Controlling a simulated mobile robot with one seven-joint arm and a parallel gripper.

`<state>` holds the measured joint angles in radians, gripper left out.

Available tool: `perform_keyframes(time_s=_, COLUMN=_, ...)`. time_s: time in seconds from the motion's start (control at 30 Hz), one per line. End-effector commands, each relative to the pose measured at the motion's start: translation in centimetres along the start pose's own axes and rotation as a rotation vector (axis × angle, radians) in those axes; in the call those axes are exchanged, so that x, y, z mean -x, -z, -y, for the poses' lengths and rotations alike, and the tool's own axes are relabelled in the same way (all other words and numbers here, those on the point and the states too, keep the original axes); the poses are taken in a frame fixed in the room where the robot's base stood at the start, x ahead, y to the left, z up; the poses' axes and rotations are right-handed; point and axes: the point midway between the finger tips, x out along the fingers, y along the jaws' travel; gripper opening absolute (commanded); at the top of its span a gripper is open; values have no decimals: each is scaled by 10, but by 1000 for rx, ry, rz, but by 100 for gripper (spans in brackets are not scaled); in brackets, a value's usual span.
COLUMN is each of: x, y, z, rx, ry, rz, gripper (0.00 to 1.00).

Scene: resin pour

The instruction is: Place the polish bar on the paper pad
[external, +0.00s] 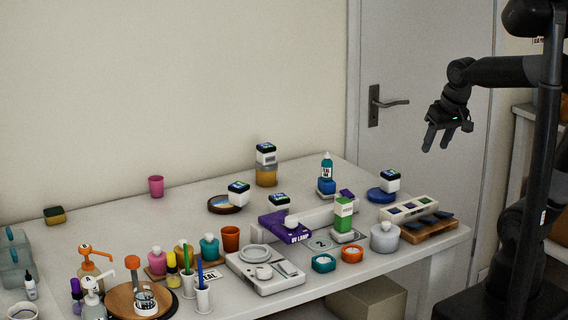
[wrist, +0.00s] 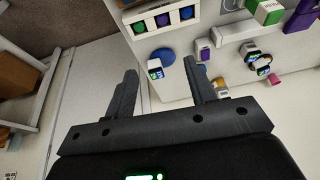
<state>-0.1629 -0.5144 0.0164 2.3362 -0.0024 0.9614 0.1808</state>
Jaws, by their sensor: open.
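My gripper (external: 437,140) is open and empty, raised in the air right of the table, before the door. In the wrist view my gripper (wrist: 160,66) has its fingers wide apart, with the table's edge beyond. I cannot tell for certain which item is the polish bar. A small purple block (external: 347,194) stands near the back right, also in the wrist view (wrist: 203,50); a green-and-white box (external: 344,214) stands in front of it.
The table (external: 105,217) is crowded in front. A blue disc (external: 381,195) with a white block, a tray of coloured pots (external: 408,208), a wooden rack (external: 430,229) and a grey lidded jar (external: 385,237) are at its right end. The back left has free room.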

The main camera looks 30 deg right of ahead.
Motion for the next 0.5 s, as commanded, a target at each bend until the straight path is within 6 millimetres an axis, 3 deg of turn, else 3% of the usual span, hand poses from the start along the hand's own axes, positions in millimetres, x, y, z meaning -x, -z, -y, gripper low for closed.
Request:
perform_keyframes(time_s=0.1, x=8, y=-24, z=-28, rx=-2, ry=-20, rz=-66, gripper=51)
perform_keyframes(time_s=0.2, x=10, y=-38, z=-42, rx=4, ry=-35, rz=-103, gripper=51)
perform_keyframes(time_s=0.5, x=10, y=-53, z=-54, rx=15, ry=-53, rz=-138, gripper=51)
